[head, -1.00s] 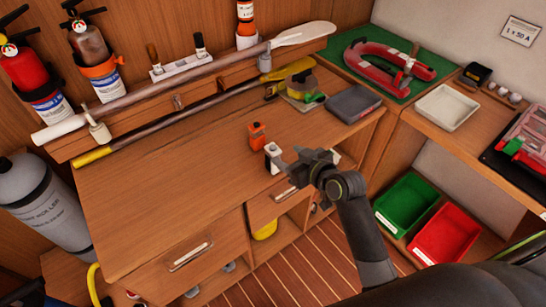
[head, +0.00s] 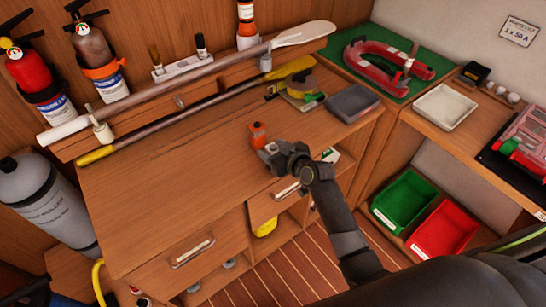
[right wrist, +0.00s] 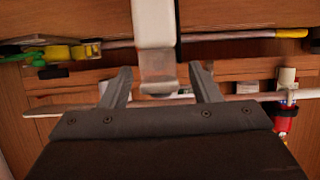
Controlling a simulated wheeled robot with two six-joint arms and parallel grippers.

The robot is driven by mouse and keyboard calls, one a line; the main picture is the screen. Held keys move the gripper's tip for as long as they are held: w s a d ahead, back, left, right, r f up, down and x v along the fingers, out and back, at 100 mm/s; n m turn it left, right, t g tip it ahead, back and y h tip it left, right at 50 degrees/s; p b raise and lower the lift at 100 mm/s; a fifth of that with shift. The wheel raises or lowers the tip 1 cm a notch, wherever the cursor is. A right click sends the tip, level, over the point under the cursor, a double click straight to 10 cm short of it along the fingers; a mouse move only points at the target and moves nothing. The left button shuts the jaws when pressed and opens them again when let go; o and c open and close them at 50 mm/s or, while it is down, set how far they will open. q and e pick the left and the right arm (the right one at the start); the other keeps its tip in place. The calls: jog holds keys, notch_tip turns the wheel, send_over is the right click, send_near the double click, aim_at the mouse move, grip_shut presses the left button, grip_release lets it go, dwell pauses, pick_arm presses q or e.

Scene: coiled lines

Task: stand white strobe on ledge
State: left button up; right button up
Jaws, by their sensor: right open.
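The white strobe stands on the wooden bench top in the head view, mostly hidden behind my gripper, with a bit of white (head: 271,148) showing. In the right wrist view the white strobe (right wrist: 153,25) has a clear end (right wrist: 158,82) and lies between my spread fingers, with gaps on both sides. My right gripper (head: 274,158) is open around it; its fingers also show in the right wrist view (right wrist: 163,88). A raised wooden ledge (head: 225,82) runs along the back of the bench. My left gripper is not in view.
A pale paddle (head: 170,88) and a dark pole (head: 190,112) lie along the ledge. A grey box (head: 353,103) sits at the back right. The bench's left and middle (head: 170,190) are clear.

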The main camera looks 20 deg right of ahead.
jog(key=shift+w+r, duration=0.1)
jog(key=c, duration=1.2)
